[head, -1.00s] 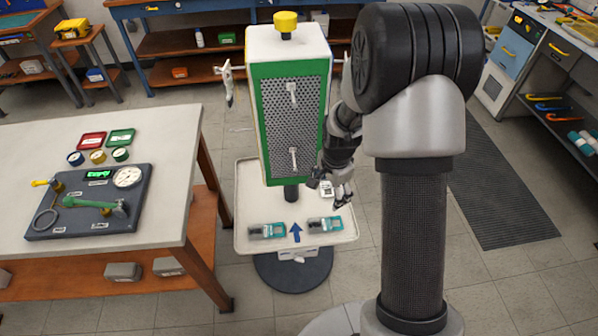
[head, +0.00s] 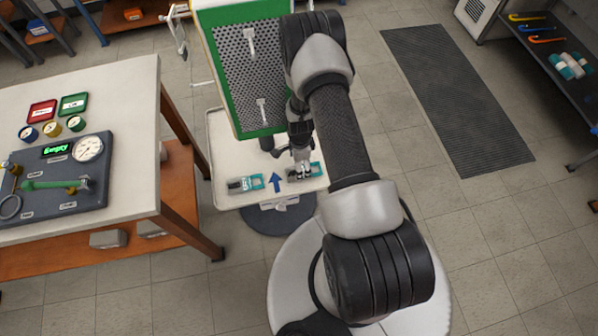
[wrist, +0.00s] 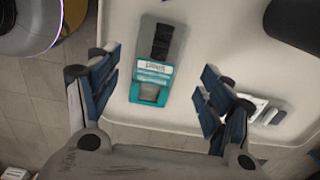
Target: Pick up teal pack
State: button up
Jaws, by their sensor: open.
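Two grey-and-teal packs lie on the white tray (head: 228,201) of the stand, either side of a blue arrow. The left pack (head: 246,183) lies clear of the arm. The right pack (head: 316,171) is partly hidden by my gripper (head: 299,158), which is just above it. In the wrist view, a teal pack (wrist: 153,72) with a white label and a dark grey end lies flat between the spread fingers of my gripper (wrist: 158,80). The fingers are open, with a gap on both sides of the pack.
A green-framed perforated panel (head: 250,75) rises behind the tray. The workbench (head: 130,100) with gauges and a dark test unit (head: 60,190) stands at left. A white item (wrist: 255,108) lies near the right finger in the wrist view.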

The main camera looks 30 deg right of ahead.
notch_tip(320, 180, down, 5)
jog(key=shift+s+a+r+b, duration=0.1)
jog(key=shift+s+r+b, duration=0.1)
jog(key=shift+b, duration=0.6)
jog(key=shift+r, duration=0.1)
jog(key=shift+c, duration=0.5)
jog(key=c, duration=1)
jog(key=shift+r, duration=0.1)
jog(key=shift+c, duration=0.2)
jog(key=shift+w+r+p, duration=0.1)
jog(key=shift+r+p, duration=0.25)
jog(key=shift+r, duration=0.15)
jog(key=r, duration=0.1)
jog(key=r+p, duration=0.1)
jog(key=shift+s+r, duration=0.3)
jog(key=shift+r, duration=0.05)
jog(key=s+a+p, duration=0.2)
jog(key=s, duration=0.6)
jog(key=s+a+p, duration=0.1)
jog(key=s+a, duration=0.2)
jog(key=s, duration=0.5)
jog(key=shift+s+f+p, duration=0.15)
jog(key=shift+s+p, duration=0.25)
